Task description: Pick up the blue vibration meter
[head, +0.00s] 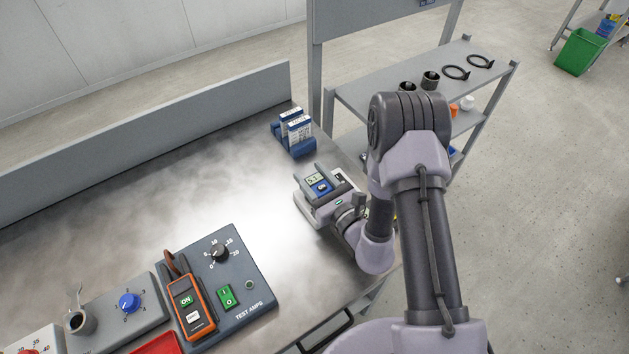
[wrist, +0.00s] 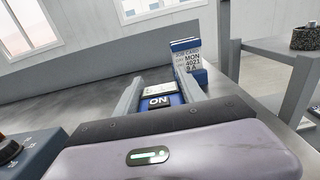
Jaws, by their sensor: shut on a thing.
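The blue vibration meter (head: 321,186) has a small display and a blue face with an ON label. It sits between the fingers of my gripper (head: 318,190), over the right end of the metal bench. In the wrist view the meter (wrist: 158,100) shows its ON label between the two fingers (wrist: 157,95), which close on its sides. Its lower part is hidden by my gripper. I cannot tell whether it touches the bench top.
Blue card holders (head: 298,144) with job cards stand just behind the meter. An orange clamp meter (head: 191,305) lies on the TEST AMPS panel (head: 258,311) at front left. A grey shelf (head: 440,75) stands at the back right. The bench middle (head: 150,215) is clear.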

